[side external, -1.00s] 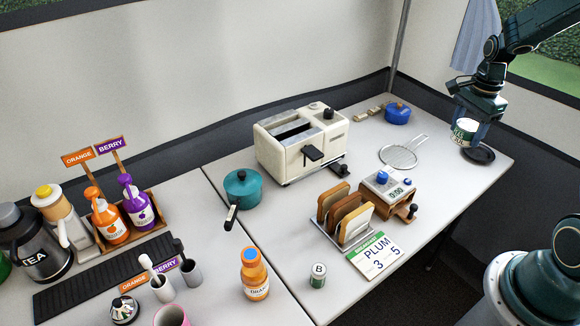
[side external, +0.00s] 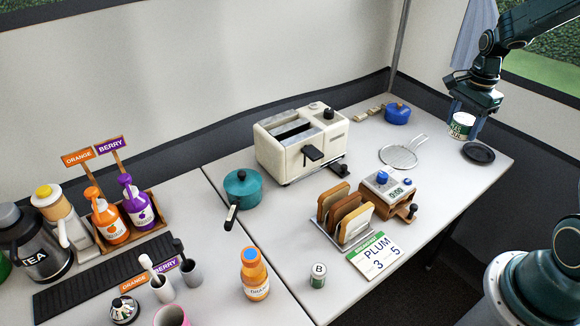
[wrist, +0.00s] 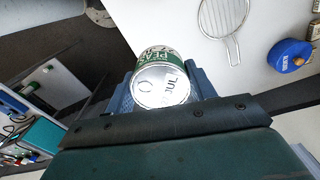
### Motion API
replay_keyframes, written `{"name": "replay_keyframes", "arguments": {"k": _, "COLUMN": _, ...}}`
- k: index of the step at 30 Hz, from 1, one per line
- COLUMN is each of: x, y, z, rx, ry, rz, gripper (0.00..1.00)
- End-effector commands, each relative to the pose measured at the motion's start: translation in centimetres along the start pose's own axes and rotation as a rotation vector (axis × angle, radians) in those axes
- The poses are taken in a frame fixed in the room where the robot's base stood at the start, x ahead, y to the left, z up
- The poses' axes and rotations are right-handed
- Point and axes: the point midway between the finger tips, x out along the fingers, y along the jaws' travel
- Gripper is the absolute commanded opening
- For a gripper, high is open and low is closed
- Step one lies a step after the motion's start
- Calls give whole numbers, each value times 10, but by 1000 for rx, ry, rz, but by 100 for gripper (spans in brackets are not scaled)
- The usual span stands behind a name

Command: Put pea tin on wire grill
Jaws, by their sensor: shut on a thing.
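The pea tin (side external: 461,126) is white and green with a silver lid. My gripper (side external: 466,117) is shut on it and holds it raised above the far right of the table. In the wrist view the tin (wrist: 160,80) sits between my gripper's fingers (wrist: 165,90), its lid and part of its green label showing. The wire grill (side external: 398,158), a round mesh with a handle, lies flat on the table to the left of the tin. It also shows in the wrist view (wrist: 222,18), apart from the tin. Its mesh is bare.
A dark round coaster (side external: 479,152) lies below and right of the tin. A blue pot (side external: 397,113) stands behind the grill. A toaster (side external: 300,142), a timer box (side external: 388,194) and a toast rack (side external: 346,220) stand left and in front.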

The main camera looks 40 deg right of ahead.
Motion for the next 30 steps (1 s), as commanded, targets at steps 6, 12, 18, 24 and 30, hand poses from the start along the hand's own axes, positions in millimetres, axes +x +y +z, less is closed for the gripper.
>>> {"name": "replay_keyframes", "arguments": {"k": 6, "x": -4, "y": -36, "z": -5, "rx": -126, "ry": 1, "rz": -1, "gripper": 28}}
{"name": "replay_keyframes", "arguments": {"k": 12, "x": -8, "y": -73, "z": -8, "rx": -273, "ry": 1, "rz": -1, "gripper": 28}}
{"name": "replay_keyframes", "arguments": {"k": 18, "x": -11, "y": -109, "z": -9, "rx": -422, "ry": 2, "rz": -1, "gripper": 28}}
{"name": "replay_keyframes", "arguments": {"k": 24, "x": -13, "y": -141, "z": -7, "rx": -562, "ry": 2, "rz": -1, "gripper": 28}}
{"name": "replay_keyframes", "arguments": {"k": 30, "x": -15, "y": -161, "z": -5, "rx": -660, "ry": 1, "rz": 0, "gripper": 28}}
